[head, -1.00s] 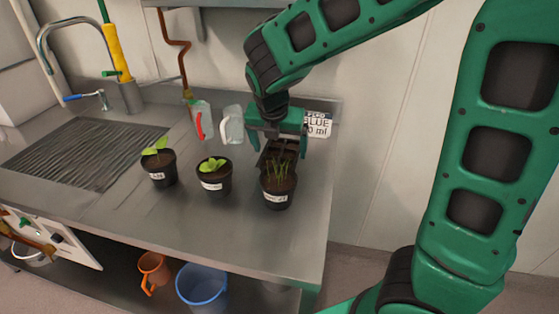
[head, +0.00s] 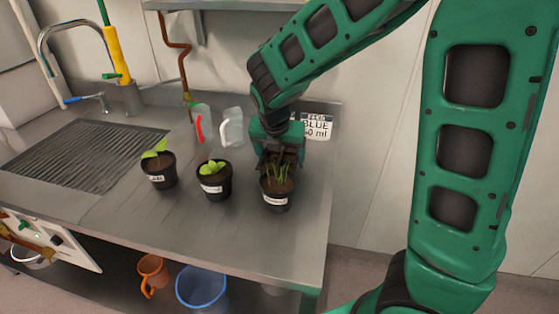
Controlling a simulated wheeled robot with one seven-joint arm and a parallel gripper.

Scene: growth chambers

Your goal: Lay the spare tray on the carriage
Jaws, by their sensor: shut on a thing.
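The fingertips are partly hidden, and I cannot tell whether the tray is clear of the bench top. I see no carriage in this view.
Two more black pots with green seedlings, one on the left (head: 159,172) and one in the middle (head: 213,182), stand on the bench (head: 240,232). Clear jugs (head: 232,130) and a printed sign (head: 317,126) are behind. A sink (head: 70,155) is left; buckets (head: 201,290) are below.

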